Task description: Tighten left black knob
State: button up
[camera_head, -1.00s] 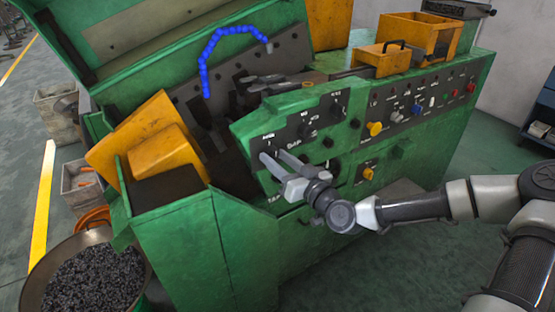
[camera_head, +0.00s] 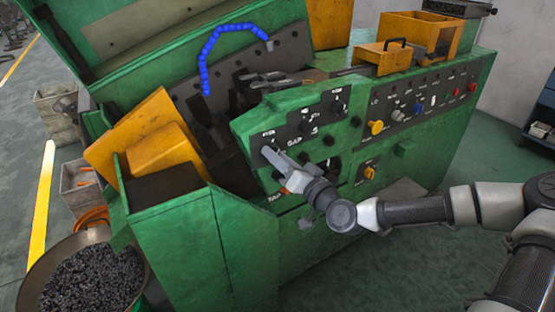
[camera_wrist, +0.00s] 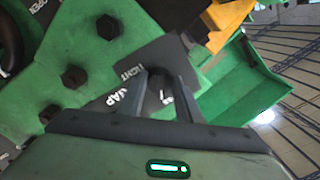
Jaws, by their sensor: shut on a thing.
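My gripper (camera_head: 268,155) reaches the left end of the sloped green control panel of the machine. Its fingers close on the left black knob, which is mostly hidden behind them in the head view. In the wrist view my gripper (camera_wrist: 163,82) has its fingertips on either side of a dark area beside the white TIGHT lettering. The knob's own outline is hard to make out there. Another black knob (camera_head: 307,126) sits to the right on the same panel, and a further black knob (camera_head: 338,106) sits higher up.
A yellow knob (camera_head: 376,127) and several small coloured controls line the front panel to the right. An orange guard (camera_head: 160,135) stands left of the panel. A bin of dark parts (camera_head: 95,285) is on the floor at lower left. Open floor lies in front of the machine.

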jog(key=m, duration=0.9)
jog(key=m+t+h+b, duration=0.1)
jog(key=m, duration=0.9)
jog(key=shift+s+a+r+m+t, duration=0.1)
jog(key=shift+a+r+m+t, duration=0.1)
jog(key=shift+m+t, duration=0.1)
jog(key=shift+h, duration=0.3)
jog(key=o, duration=1)
jog(key=shift+o, duration=0.2)
